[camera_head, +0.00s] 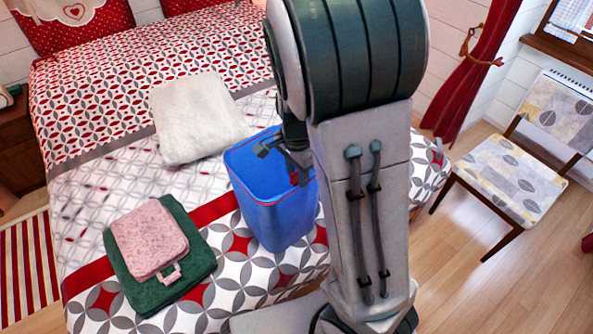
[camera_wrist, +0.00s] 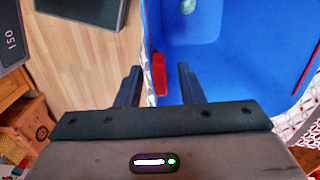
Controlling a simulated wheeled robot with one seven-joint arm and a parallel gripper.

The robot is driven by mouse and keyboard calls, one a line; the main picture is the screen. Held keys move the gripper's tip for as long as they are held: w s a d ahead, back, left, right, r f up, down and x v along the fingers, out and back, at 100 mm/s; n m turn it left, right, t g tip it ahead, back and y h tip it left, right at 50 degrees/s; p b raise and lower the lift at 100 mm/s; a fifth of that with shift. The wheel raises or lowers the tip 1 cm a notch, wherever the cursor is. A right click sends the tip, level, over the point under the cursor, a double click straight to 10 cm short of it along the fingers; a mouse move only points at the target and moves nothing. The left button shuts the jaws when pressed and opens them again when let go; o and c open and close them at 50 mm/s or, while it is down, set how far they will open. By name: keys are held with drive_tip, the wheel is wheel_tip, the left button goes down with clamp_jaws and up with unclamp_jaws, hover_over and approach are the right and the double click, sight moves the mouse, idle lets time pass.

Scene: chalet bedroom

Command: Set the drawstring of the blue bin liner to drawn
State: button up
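The blue bin liner (camera_head: 278,218) stands upright on the bed like an open-topped box, with a thin red line near its rim. In the wrist view its blue interior (camera_wrist: 215,60) fills the upper right. A red tab (camera_wrist: 159,73), perhaps part of the drawstring, sits at the liner's left edge. My gripper (camera_head: 282,162) is at the liner's upper right in the head view, partly hidden by my arm. In the wrist view my gripper (camera_wrist: 158,78) has its fingers apart, with the red tab showing between them; I cannot tell whether they touch it.
A folded green cloth (camera_head: 190,285) with a pink one (camera_head: 150,240) on top lies left of the liner. A white folded blanket (camera_head: 197,120) lies behind it on the bed (camera_head: 95,195). A chair (camera_head: 510,175) stands right, with free wooden floor (camera_head: 480,270) before it.

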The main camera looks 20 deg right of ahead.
sight(296, 172)
drive_tip(key=shift+c, duration=0.3)
clamp_jaws()
drive_tip(key=shift+r+p, duration=1.15)
drive_tip(key=shift+r, duration=0.05)
drive_tip(key=shift+r, duration=0.1)
wheel_tip(296, 172, up, 4)
drive_tip(key=p, duration=0.3)
drive_tip(key=shift+p, duration=0.35)
drive_tip(key=shift+o, duration=0.3)
unclamp_jaws()
